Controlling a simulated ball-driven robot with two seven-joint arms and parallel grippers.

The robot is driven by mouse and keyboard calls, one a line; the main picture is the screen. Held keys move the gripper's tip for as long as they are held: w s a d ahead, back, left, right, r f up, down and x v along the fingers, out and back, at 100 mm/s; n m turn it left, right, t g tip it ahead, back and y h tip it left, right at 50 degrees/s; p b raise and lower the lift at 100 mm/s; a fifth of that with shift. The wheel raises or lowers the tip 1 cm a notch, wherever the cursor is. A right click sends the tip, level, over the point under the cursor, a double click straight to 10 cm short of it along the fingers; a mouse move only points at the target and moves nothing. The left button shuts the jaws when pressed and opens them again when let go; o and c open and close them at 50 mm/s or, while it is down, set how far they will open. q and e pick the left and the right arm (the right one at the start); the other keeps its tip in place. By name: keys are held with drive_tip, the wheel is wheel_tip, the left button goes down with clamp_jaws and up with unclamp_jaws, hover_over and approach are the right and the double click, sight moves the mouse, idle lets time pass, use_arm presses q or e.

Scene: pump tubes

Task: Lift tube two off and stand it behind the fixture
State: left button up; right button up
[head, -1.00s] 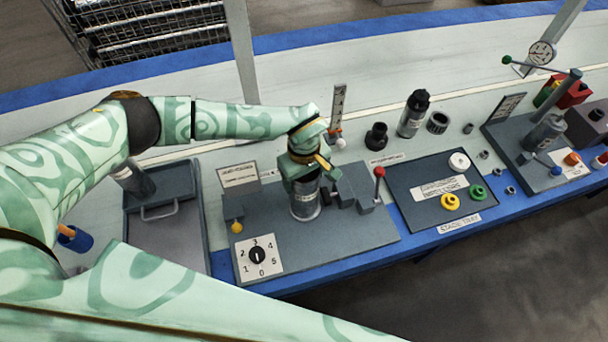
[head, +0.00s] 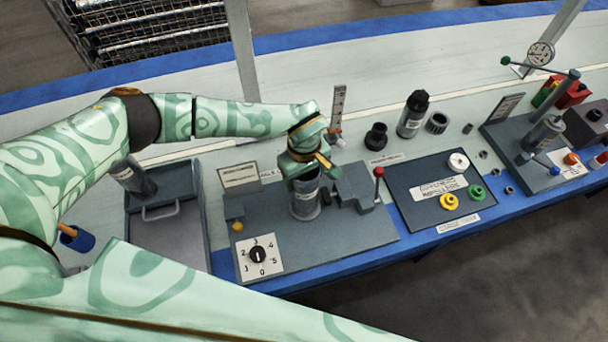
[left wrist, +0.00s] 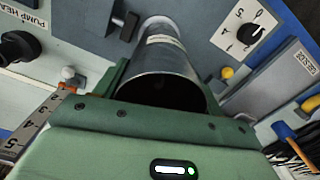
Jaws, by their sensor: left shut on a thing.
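A grey metal tube (head: 305,203) stands upright in the grey fixture (head: 340,245); I cannot read its number. My left gripper (head: 308,172) is shut on its upper end from above. In the left wrist view the same tube (left wrist: 165,65) lies between my fingers, with its dark open end towards my palm. Its lower end is at the fixture, and I cannot tell whether it is seated or slightly raised. A second grey tube (head: 135,178) leans in the tray at the left. My right gripper is not in view.
Behind the fixture stand a scale post (head: 337,105), a black ring part (head: 376,136) and a black-topped bottle (head: 413,113). A sign (head: 240,177) stands at the fixture's back left. A red-knobbed lever (head: 379,172) stands at its right. The pale bench behind has open room.

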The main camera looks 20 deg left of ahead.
use_arm(q)
drive_tip(key=shift+r, duration=0.25)
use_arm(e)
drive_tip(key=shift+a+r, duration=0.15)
use_arm(q)
drive_tip(key=shift+r, duration=0.1)
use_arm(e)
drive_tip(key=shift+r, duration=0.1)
